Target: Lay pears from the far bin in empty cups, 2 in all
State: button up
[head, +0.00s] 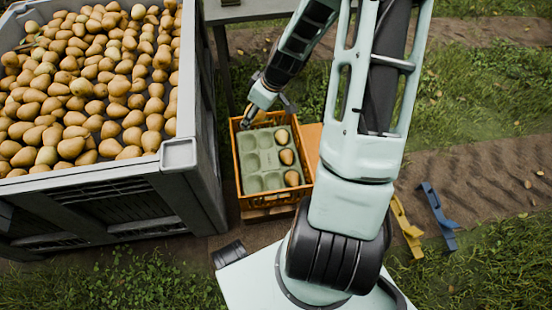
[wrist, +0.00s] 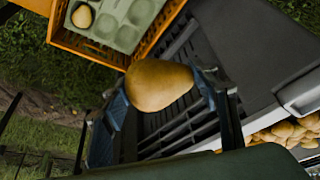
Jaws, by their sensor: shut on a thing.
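My gripper (head: 250,116) is at the far left corner of the orange crate, between it and the big bin. In the wrist view its fingers are shut on a brown-yellow pear (wrist: 159,86), held in the air beside the crate; in the head view I cannot make this pear out. The green cup tray (head: 261,152) lies in the orange crate (head: 239,170). Pears sit in the right-hand cups, such as one pear (head: 286,157) and a nearer one (head: 291,178). The left and middle cups look empty. The grey bin (head: 180,153) at left is full of pears.
The bin's tall wall stands close to the crate's left side. A grey table (head: 246,10) is behind the crate. A yellow object (head: 406,226) and a blue object (head: 438,215) lie on the ground at right. Grass and bare soil surround them.

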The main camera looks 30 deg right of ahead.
jog(key=s+d+f+n+b, duration=0.1)
jog(key=f+b, duration=0.1)
jog(key=f, duration=0.8)
jog(key=s+d+f+n+g+b, duration=0.1)
jog(key=s+d+f+n+b, duration=0.1)
jog(key=f, duration=0.8)
jog(key=s+d+f+n+y+b, duration=0.1)
jog(key=s+f+n+b, duration=0.1)
jog(key=f, duration=0.9)
jog(key=shift+s+d+g, duration=0.25)
jog(key=shift+d+g, duration=0.05)
jog(key=shift+d, duration=0.05)
jog(key=shift+b, duration=0.3)
jog(key=shift+w+a, duration=0.2)
jog(key=shift+a, duration=0.1)
jog(key=shift+f, duration=0.1)
jog(key=shift+f+b, duration=0.55)
jog(key=shift+f, duration=0.95)
jog(key=shift+f, duration=1.45)
